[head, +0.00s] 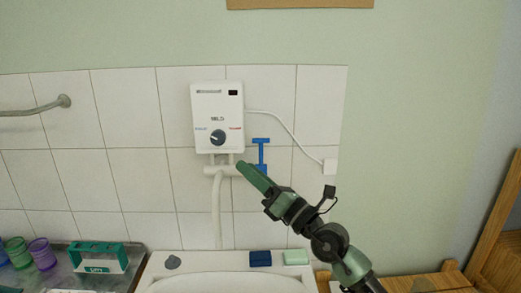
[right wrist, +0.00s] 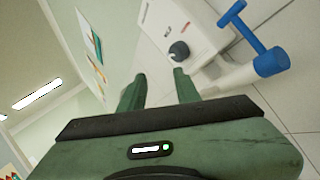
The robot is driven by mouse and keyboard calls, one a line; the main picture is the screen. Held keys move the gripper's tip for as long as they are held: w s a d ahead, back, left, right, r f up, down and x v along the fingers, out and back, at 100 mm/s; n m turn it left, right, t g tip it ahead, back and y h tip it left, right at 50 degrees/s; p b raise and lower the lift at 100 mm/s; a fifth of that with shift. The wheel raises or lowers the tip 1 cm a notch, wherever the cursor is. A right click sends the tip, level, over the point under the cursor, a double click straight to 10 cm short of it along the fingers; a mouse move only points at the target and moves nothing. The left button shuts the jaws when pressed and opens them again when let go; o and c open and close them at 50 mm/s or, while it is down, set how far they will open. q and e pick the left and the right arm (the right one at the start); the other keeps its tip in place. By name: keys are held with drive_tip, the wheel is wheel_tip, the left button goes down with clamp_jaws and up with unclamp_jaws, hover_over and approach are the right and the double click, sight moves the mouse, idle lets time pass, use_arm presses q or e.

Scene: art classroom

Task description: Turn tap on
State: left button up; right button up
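The blue tap (head: 261,153) has a T-shaped lever and sits at the right end of a white pipe fitting under a white water heater (head: 217,115). In the right wrist view the blue tap (right wrist: 255,40) is at upper right, outside the fingers. My right gripper (head: 243,167) is just left of the tap's lower part in the head view, overlapping the pipe. The right wrist view shows its two green fingers (right wrist: 155,82) apart with nothing between them. Whether a finger touches the tap or pipe cannot be told. My left gripper is not in view.
A white sink (head: 230,281) lies below, with a blue block (head: 260,258) and a pale green block (head: 296,257) on its rim. Coloured cups (head: 42,253) and a green box (head: 98,257) stand at left. A cable runs to a wall socket (head: 330,166).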

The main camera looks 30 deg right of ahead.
sight(262, 150)
drive_tip(key=w+d+n+g+h, duration=0.2)
drive_tip(key=d+h, duration=0.1)
drive_tip(key=d, duration=0.2)
drive_tip(key=w+d+n+g+h, duration=0.2)
drive_tip(key=w+d+h, duration=0.1)
drive_tip(key=d, duration=0.3)
drive_tip(key=w+p, duration=0.1)
drive_tip(key=w, duration=0.1)
drive_tip(key=w+p, duration=0.1)
drive_tip(key=w, duration=0.1)
drive_tip(key=w+p, duration=0.1)
drive_tip(key=shift+w+a+f, duration=0.2)
drive_tip(key=shift+w+f, duration=0.05)
drive_tip(key=shift+w, duration=0.15)
drive_tip(key=shift+w+a+f+p, duration=0.15)
drive_tip(key=shift+w+p, duration=0.15)
drive_tip(key=shift+w, duration=0.25)
clamp_jaws()
